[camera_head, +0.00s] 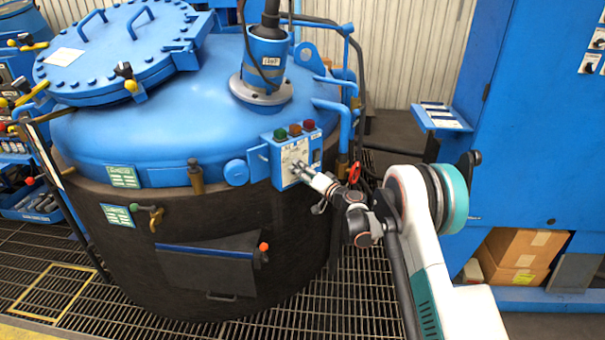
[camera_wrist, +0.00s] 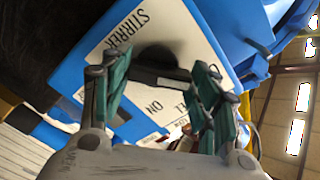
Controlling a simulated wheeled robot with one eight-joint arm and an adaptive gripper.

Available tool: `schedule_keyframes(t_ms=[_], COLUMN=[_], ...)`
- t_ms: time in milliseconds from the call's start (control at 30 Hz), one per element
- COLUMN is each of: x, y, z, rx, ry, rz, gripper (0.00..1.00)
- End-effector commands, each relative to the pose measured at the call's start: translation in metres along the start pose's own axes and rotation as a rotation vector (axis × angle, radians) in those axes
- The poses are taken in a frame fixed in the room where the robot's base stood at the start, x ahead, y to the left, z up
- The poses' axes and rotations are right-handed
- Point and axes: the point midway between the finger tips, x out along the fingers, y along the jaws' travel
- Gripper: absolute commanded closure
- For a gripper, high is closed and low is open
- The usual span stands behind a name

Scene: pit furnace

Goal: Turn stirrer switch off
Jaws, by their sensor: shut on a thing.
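The blue control box (camera_head: 297,154) is on the side of the blue furnace vessel, with a white label plate on its front. In the wrist view, the black stirrer switch (camera_wrist: 160,72) sits on the white plate (camera_wrist: 140,32) marked STIRRER, with the word ON printed nearby. My gripper (camera_head: 303,172) reaches the front of the box from the right. In the wrist view, the fingers of my gripper (camera_wrist: 160,74) stand on either side of the switch handle and are shut on it. The switch's exact pointing is hard to read, since it is dark and partly hidden.
Green, orange and red buttons (camera_head: 295,130) top the control box. A motor (camera_head: 267,60) stands on the vessel, and pipes (camera_head: 345,110) run just right of the box. A blue cabinet (camera_head: 535,120) stands at the right. Grated floor (camera_head: 280,318) lies in front.

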Motion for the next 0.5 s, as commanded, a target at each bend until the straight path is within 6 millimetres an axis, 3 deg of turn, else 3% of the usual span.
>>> schedule_keyframes(t_ms=[500], x=[-0.0001], y=[0.0005], z=[0.0018], rx=[-0.137], ry=[-0.002], rz=[0.0], gripper=[0.68])
